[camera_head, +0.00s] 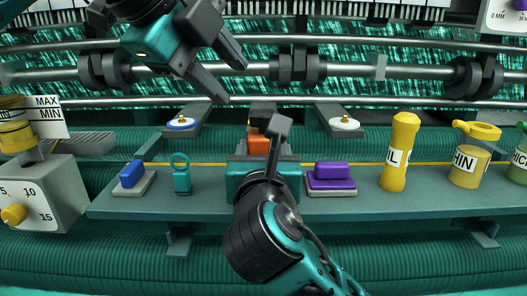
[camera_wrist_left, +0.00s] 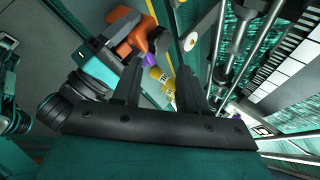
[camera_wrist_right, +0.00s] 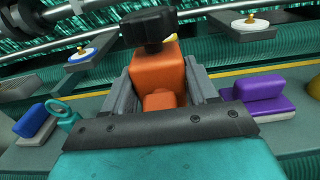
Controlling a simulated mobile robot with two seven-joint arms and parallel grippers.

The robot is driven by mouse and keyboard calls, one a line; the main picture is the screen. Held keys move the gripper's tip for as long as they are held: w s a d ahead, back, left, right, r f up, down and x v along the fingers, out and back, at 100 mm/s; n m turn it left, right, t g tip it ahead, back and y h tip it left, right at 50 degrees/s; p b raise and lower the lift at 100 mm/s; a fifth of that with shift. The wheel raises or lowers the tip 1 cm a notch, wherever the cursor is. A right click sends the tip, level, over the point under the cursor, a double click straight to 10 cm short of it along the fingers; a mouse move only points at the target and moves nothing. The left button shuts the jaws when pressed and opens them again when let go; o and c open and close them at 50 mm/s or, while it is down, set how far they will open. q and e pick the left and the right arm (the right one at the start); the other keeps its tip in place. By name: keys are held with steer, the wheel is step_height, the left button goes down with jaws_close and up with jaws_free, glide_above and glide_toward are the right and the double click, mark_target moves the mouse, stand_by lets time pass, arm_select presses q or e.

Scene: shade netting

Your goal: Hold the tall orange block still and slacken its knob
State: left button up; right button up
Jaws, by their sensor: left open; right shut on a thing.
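The tall orange block (camera_wrist_right: 158,68) stands upright in the right wrist view, between the fingers of my right gripper (camera_wrist_right: 161,80), which is shut on it. A black knob (camera_wrist_right: 150,28) sits on top of the block. In the head view the block (camera_head: 258,143) is partly hidden by my right gripper (camera_head: 264,152). My left gripper (camera_head: 232,80) is open and empty, above and left of the block, its fingers pointing down to the right. In the left wrist view the block (camera_wrist_left: 138,38) lies beyond and left of the left fingers (camera_wrist_left: 160,60).
A blue block (camera_head: 131,174) and a teal ring piece (camera_head: 181,176) stand left on the shelf (camera_head: 350,206). A purple block (camera_head: 332,176) and yellow containers (camera_head: 399,155) stand right. Metal rails (camera_head: 350,68) run behind. A dial box (camera_head: 42,205) is at far left.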

mark_target(263, 112)
arm_select(q)
steer(key=shift+o, duration=0.4)
